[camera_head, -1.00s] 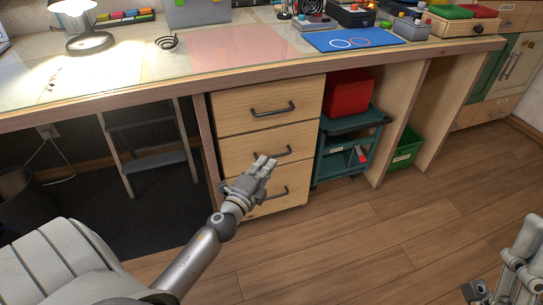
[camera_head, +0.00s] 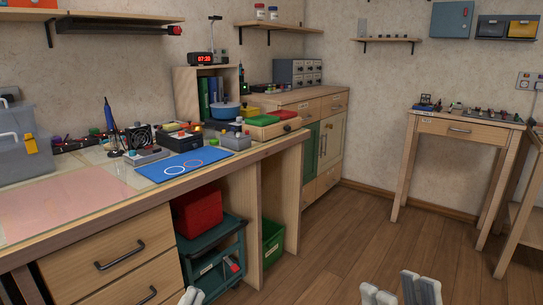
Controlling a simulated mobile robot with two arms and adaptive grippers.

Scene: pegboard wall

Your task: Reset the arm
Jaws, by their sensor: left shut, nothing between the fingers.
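My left gripper (camera_head: 190,296) shows only as light grey fingertips at the bottom edge, in front of the drawers of the workbench. Its fingers are together and hold nothing that I can see. My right gripper (camera_head: 403,291) shows at the bottom edge, right of centre, above the wooden floor. Its pale grey finger parts are in view, but the rest is cut off, so I cannot tell whether it is open or shut. Nothing is seen touching either gripper.
The workbench (camera_head: 110,218) runs along the left with drawers below. A blue mat (camera_head: 160,172) lies on it. A teal cart (camera_head: 215,249) with a red box (camera_head: 197,211) stands underneath, beside a green bin (camera_head: 272,241). A small table (camera_head: 455,150) stands right. The floor between is clear.

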